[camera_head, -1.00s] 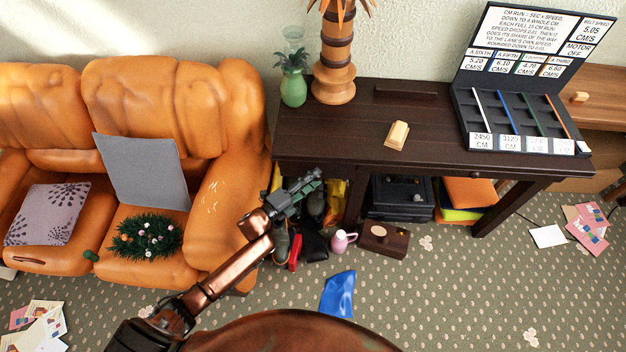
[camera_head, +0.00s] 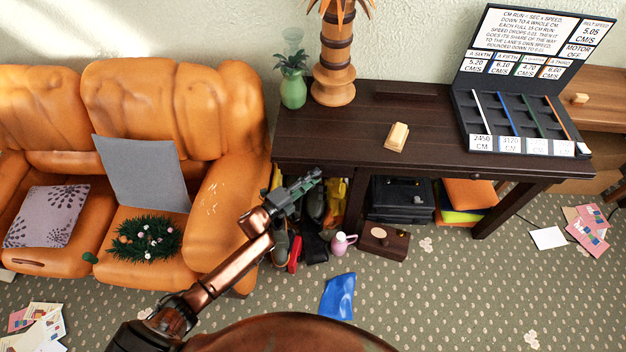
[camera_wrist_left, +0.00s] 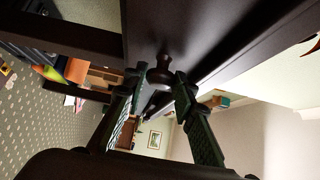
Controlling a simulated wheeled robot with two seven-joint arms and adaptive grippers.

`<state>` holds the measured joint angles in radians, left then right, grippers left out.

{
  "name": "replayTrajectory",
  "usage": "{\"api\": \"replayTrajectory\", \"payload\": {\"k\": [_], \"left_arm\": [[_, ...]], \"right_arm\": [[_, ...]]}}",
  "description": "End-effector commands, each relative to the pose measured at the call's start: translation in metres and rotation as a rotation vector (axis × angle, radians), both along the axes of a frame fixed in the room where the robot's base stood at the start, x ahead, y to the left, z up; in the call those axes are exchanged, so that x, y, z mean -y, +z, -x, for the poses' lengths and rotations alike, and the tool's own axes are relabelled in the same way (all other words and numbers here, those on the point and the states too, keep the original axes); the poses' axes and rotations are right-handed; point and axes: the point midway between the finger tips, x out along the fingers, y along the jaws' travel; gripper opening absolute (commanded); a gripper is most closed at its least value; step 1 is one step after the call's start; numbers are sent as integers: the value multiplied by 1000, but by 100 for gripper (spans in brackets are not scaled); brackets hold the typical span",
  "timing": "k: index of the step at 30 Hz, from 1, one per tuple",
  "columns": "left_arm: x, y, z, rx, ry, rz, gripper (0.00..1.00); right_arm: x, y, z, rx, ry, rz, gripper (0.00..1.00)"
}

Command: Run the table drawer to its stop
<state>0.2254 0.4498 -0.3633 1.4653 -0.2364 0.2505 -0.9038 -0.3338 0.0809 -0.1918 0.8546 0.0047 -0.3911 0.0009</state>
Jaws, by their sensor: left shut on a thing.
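The dark wooden table (camera_head: 350,135) stands against the wall, with its drawer front along the front edge below the top. A small round knob (camera_head: 475,176) shows at the right part of this front. My left gripper (camera_head: 314,175) is at the left part of the front. In the left wrist view, its green fingers (camera_wrist_left: 168,88) are shut on a dark round drawer knob (camera_wrist_left: 159,73). That knob is hidden behind the gripper in the head view. No pulled-out drawer shows; the front looks flush with the table. My right gripper is not in view.
An orange sofa (camera_head: 230,195) stands close left of my arm. Shoes, a pink jug (camera_head: 342,243) and a brown box (camera_head: 384,241) sit under and before the table. A blue item (camera_head: 338,296) lies on the carpet. Open carpet lies to the right.

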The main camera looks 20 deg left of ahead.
Motion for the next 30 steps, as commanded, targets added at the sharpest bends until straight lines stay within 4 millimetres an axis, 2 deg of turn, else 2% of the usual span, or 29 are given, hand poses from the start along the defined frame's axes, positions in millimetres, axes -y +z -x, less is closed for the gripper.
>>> {"api": "replayTrajectory", "payload": {"k": [8, 18, 23, 30], "left_arm": [[0, -1, 0, -1, 1, 0, 41], [-2, -1, 4, -1, 0, 0, 41], [-14, -1, 23, -2, 1, -2, 41], [-38, -1, 68, -2, 1, -2, 41]], "right_arm": [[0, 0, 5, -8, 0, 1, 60], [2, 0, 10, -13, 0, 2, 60], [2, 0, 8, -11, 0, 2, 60], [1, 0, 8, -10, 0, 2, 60]]}}
